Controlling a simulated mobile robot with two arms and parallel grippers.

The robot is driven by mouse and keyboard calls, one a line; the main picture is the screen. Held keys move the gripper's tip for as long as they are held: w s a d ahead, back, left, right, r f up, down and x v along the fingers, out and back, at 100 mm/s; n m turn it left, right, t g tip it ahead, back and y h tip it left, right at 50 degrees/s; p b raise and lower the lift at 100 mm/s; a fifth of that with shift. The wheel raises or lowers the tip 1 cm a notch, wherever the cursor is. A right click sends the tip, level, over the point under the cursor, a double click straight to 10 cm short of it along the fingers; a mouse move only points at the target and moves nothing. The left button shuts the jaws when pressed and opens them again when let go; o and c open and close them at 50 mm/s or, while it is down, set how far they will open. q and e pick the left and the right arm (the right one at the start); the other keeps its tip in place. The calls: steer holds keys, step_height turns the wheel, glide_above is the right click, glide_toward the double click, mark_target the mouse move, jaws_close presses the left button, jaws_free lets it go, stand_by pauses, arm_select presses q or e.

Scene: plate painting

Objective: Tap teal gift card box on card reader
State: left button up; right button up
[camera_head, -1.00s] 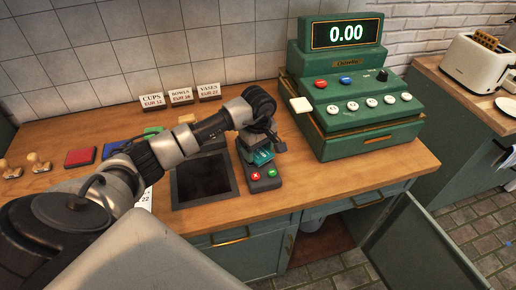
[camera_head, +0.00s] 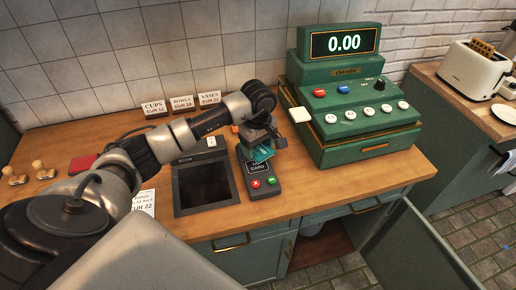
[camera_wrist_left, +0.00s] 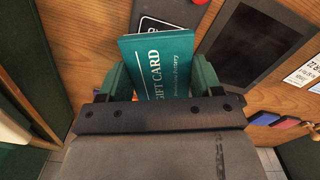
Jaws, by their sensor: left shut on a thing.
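My left gripper (camera_head: 262,147) is shut on the teal gift card box (camera_head: 263,154). In the left wrist view the box (camera_wrist_left: 160,62) sits between the two green fingers, with its "GIFT CARD" lettering facing the camera. In the head view the box is over the upper part of the card reader (camera_head: 261,172), a dark unit with a red and a green button and "TAP CARD" lettering. A corner of the reader (camera_wrist_left: 158,24) shows behind the box in the left wrist view. I cannot tell whether box and reader touch. My right gripper is not in view.
A dark tablet (camera_head: 204,185) lies left of the reader. A green cash register (camera_head: 350,115) showing 0.00 stands right of it. Price signs (camera_head: 182,103) stand at the back. Stamps (camera_head: 40,170) and a red ink pad (camera_head: 82,163) are at the left. An open cupboard door (camera_head: 415,250) is below.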

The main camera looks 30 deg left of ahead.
arm_select(q)
steer(key=shift+r+p, duration=1.15)
steer(key=shift+r, duration=1.45)
steer(key=shift+s+d+f, duration=0.1)
steer(key=shift+d, duration=0.1)
steer(key=s+d+f+m+b, duration=0.2)
steer(key=s+d+m+b, duration=0.3)
steer(key=s+d+m, duration=0.7)
steer(key=s+m, duration=0.2)
steer(key=shift+s+d+f+m, duration=0.2)
steer(key=shift+s+d+m, duration=0.1)
steer(key=shift+d, duration=0.05)
steer(key=shift+a, duration=0.1)
